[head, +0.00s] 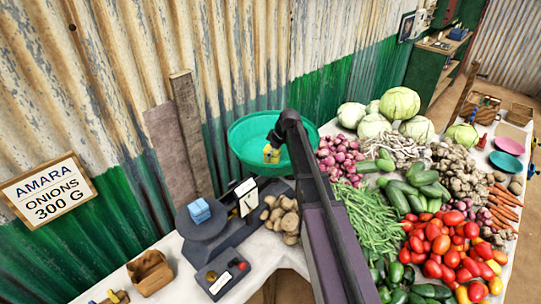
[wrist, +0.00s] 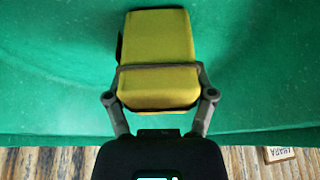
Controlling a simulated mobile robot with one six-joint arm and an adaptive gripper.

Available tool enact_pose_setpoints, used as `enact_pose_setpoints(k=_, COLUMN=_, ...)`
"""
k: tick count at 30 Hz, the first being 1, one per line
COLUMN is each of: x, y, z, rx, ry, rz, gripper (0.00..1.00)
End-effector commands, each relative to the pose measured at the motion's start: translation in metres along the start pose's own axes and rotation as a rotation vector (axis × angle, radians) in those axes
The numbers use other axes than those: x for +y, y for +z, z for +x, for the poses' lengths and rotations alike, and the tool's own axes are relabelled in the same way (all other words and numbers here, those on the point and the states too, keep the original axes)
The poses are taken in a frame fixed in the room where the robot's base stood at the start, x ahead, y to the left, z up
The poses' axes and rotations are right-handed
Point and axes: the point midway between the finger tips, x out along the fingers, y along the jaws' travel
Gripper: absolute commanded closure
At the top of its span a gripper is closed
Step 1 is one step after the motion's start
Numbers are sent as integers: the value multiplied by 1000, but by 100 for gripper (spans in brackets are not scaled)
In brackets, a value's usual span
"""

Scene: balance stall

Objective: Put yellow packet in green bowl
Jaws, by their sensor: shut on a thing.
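The yellow packet (wrist: 157,50) is between the fingers of my gripper (wrist: 160,85), which is shut on it, in the wrist view. The green bowl (wrist: 60,60) fills most of the background behind the packet there. In the head view the green bowl (head: 247,130) stands on the scale near the wall. The packet (head: 271,154) shows as a small yellow patch inside the bowl's outline, at the end of my arm. I cannot tell whether the packet touches the bowl. My arm hides the bowl's right part and most of the gripper.
The scale (head: 235,232) carries a blue block (head: 199,210) on its left plate. Potatoes (head: 283,218) lie right of the scale. Vegetables, including green beans (head: 370,222) and tomatoes (head: 450,250), crowd the table to the right. A sign (head: 48,190) hangs at the left.

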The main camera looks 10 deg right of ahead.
Motion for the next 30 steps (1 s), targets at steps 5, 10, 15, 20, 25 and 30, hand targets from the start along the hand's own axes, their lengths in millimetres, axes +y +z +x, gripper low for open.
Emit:
enact_pose_setpoints(k=5, x=0, y=0, z=0, rx=0, ry=0, rz=0, gripper=90)
enact_pose_setpoints(k=10, x=0, y=1, z=1, rx=0, ry=0, rz=0, gripper=12)
enact_pose_setpoints(k=15, x=0, y=1, z=1, rx=0, ry=0, rz=0, gripper=0)
enact_pose_setpoints(k=20, x=0, y=1, z=1, rx=0, ry=0, rz=0, gripper=0)
enact_pose_setpoints(k=25, x=0, y=0, z=1, rx=0, ry=0, rz=0, gripper=0)
enact_pose_setpoints(k=30, x=0, y=0, z=-3, rx=0, ry=0, rz=0, gripper=0)
